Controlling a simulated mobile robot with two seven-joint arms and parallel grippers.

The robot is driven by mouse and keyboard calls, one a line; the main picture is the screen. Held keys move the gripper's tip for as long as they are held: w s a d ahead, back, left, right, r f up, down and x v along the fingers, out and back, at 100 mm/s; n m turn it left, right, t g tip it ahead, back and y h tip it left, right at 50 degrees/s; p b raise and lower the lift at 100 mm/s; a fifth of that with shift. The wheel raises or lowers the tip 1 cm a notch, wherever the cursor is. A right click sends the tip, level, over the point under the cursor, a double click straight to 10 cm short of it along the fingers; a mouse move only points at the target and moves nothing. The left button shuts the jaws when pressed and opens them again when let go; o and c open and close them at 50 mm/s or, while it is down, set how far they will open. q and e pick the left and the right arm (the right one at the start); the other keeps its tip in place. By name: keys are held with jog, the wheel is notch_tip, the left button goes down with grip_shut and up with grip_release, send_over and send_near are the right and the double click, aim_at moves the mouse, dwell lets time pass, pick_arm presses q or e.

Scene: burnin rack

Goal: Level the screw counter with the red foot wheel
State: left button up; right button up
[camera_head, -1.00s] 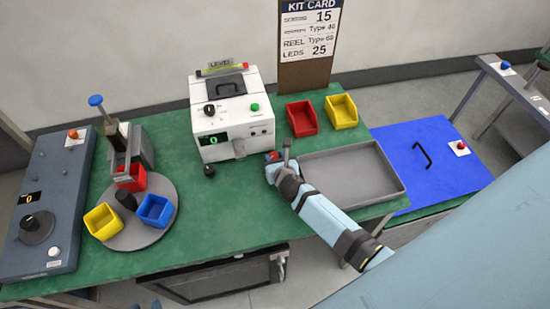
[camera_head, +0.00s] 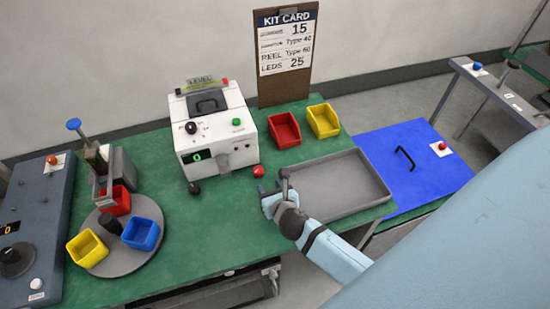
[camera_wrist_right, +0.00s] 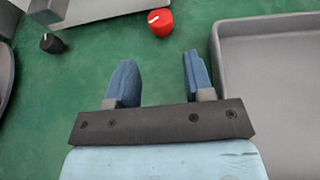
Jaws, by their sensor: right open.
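The screw counter (camera_head: 212,128) is a white box on the green bench, with a level vial marked LEVEL (camera_head: 207,82) on its top back edge. The red foot wheel (camera_head: 259,171) sits at its front right corner on the bench; it also shows in the right wrist view (camera_wrist_right: 160,22), with a white mark on top. A black foot wheel (camera_head: 194,188) is at the front left corner and shows in the right wrist view (camera_wrist_right: 53,43). My right gripper (camera_head: 273,189) is open and empty, just in front of the red wheel, apart from it. The vial's bubble is too small to read.
A grey tray (camera_head: 378,200) lies right of my gripper. Red (camera_head: 284,130) and yellow (camera_head: 323,121) bins stand behind it. A turntable (camera_head: 112,262) with several bins is at left. Green bench is clear in front of the counter.

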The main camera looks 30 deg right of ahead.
jog(key=shift+v, duration=1.85)
pick_arm(q)
jog(key=shift+s+f, duration=0.1)
jog(key=shift+f, duration=0.15)
